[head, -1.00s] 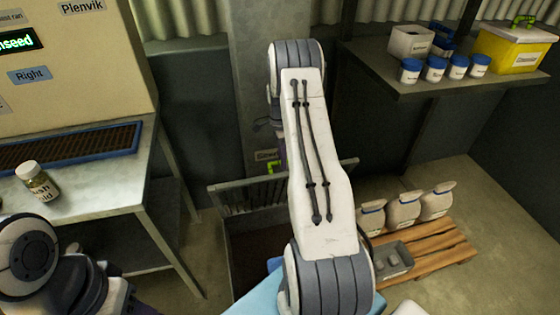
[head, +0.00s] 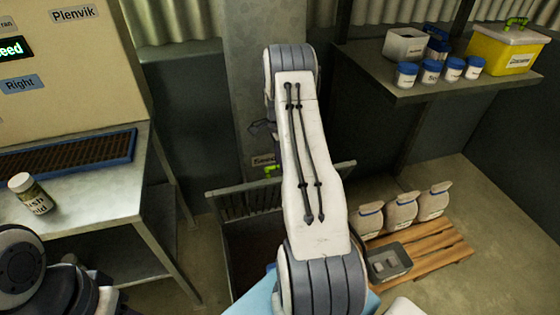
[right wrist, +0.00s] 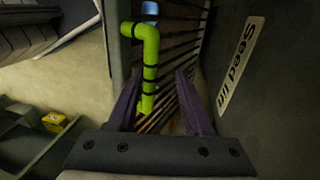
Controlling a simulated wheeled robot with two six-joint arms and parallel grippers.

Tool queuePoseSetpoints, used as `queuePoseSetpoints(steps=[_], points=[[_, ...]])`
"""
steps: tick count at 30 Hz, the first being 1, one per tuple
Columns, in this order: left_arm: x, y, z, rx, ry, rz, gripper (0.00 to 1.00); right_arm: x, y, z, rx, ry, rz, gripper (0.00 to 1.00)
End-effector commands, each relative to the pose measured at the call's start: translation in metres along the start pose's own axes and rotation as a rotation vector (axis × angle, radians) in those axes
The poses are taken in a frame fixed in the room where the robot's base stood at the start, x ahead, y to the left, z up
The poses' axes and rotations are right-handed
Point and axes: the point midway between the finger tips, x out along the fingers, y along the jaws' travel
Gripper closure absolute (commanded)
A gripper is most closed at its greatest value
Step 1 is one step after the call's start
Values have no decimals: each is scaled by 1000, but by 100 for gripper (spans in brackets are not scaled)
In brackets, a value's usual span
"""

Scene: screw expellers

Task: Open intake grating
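The intake grating (head: 240,203) is a grey barred panel behind my right arm in the head view. It looks tilted up at the back of a dark intake opening (head: 252,245); my arm hides its middle. Its bright green handle (head: 270,171) shows just left of my arm. In the right wrist view the green bent handle (right wrist: 149,55) stands before the dark slats. My right gripper (right wrist: 159,76) is open, its two purple fingers apart with the handle between them in the picture, nearer the left finger. Contact cannot be told. My left gripper is out of view.
A metal table (head: 110,195) with a blue-framed tray and a labelled jar (head: 30,194) stands at left. A shelf (head: 425,88) with tubs and a yellow box is at upper right. Sacks (head: 400,211) and a grey tray (head: 388,262) sit on a wooden pallet at right.

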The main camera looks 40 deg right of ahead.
Motion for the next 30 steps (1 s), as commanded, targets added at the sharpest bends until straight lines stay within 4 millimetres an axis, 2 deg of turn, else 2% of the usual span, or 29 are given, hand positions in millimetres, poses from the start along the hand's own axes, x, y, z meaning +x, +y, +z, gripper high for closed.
queuePoseSetpoints(steps=[5,15,18,24,30], points=[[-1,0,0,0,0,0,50,-12,-1,1,-1,1,-5,51],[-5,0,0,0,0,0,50,-77,-2,0,-1,1,-6,51],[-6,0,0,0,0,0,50,-91,-1,0,-1,1,-3,51],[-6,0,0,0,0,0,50,-104,-1,0,-1,0,-1,51],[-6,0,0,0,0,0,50,-105,-1,0,0,0,0,51]])
